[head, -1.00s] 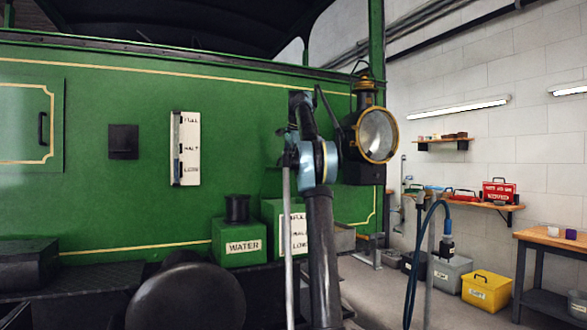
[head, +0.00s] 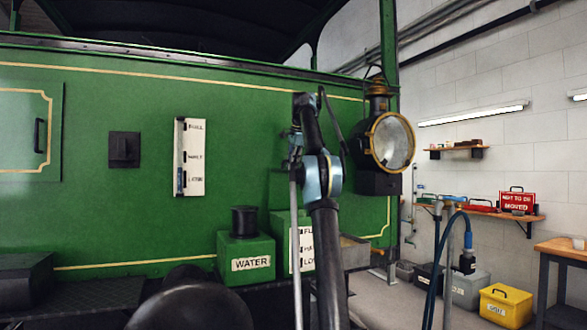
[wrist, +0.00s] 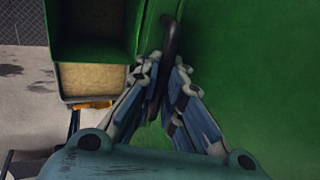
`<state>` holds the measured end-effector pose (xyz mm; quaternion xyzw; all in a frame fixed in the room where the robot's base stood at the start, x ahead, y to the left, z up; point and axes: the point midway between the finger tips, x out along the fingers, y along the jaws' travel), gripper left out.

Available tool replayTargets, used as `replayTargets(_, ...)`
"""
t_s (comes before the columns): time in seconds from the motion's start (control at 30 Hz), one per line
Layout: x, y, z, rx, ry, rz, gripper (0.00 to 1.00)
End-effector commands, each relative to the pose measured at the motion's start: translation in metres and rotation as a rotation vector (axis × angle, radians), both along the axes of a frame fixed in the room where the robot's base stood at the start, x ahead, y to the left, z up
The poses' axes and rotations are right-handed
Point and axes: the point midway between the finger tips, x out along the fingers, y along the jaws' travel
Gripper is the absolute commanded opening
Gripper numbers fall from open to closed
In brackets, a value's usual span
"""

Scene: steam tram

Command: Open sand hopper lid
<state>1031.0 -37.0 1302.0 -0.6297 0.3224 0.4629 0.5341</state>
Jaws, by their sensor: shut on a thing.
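The sand hopper is the green box with a white level plate (head: 302,246), right of the WATER box and partly hidden by my arm in the head view. In the wrist view an open green box (wrist: 60,50) with a dark inside shows at upper left. A broad green panel, seemingly the raised lid (wrist: 240,80), fills the right side. My gripper (wrist: 164,75) is shut on a black bar handle (wrist: 170,42) at this panel.
A tan-filled tray (wrist: 92,80) sits beside the open box. The WATER box (head: 250,262) with a black cap stands left of the hopper. A brass-rimmed lamp (head: 391,141) hangs close right of my arm. Blue hoses (head: 436,255) stand farther right.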

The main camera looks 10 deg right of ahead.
Motion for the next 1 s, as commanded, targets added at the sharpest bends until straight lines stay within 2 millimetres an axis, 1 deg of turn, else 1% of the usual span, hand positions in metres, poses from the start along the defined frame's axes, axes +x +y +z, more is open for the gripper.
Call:
replayTargets(0.27,-0.0012,-0.0023,0.0016,-0.002,-0.003,-0.002,0.00)
replayTargets(0.3,-0.0011,-0.0025,0.0016,-0.002,-0.003,-0.002,0.17)
replayTargets(0.37,-0.0011,-0.0025,0.0014,-0.002,-0.002,-0.002,0.30)
replayTargets(0.77,-0.0002,-0.0037,0.0013,0.000,0.000,-0.003,0.30)
replayTargets(1.0,-0.0024,-0.0054,0.0101,-0.001,0.001,-0.004,0.30)
